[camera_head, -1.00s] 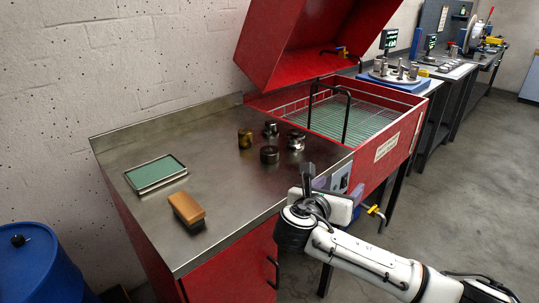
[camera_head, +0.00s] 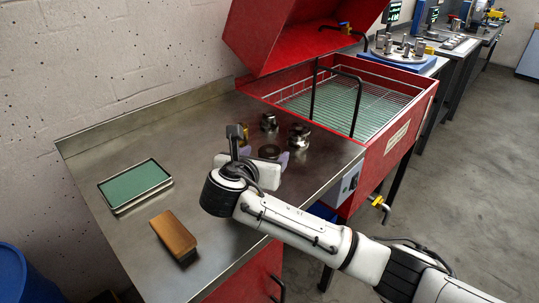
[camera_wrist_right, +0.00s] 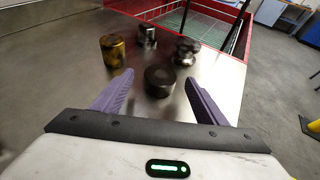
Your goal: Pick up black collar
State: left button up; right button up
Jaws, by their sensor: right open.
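The black collar (camera_head: 269,152) is a short dark cylinder standing on the steel bench top, partly hidden by my right gripper in the head view. In the right wrist view the collar (camera_wrist_right: 160,81) stands upright with a hole in its top, centred ahead between the purple fingers. My right gripper (camera_wrist_right: 159,84) is open and empty, its fingers to either side of the line to the collar. I cannot tell whether the fingertips reach the collar. In the head view the right gripper (camera_head: 266,160) is over the bench, near the collar. My left gripper is not in view.
A brass-coloured cylinder (camera_wrist_right: 114,50) and two silver metal parts (camera_wrist_right: 146,36) (camera_wrist_right: 186,51) stand close behind the collar. A red washer with a mesh basket (camera_head: 350,100) is at right. A green-topped tray (camera_head: 135,186) and a wooden brush (camera_head: 173,236) lie at left.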

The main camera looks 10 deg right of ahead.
aim_at(269, 151)
jog(key=x, duration=0.5)
jog(key=shift+f, duration=0.15)
jog(key=c, duration=1.5)
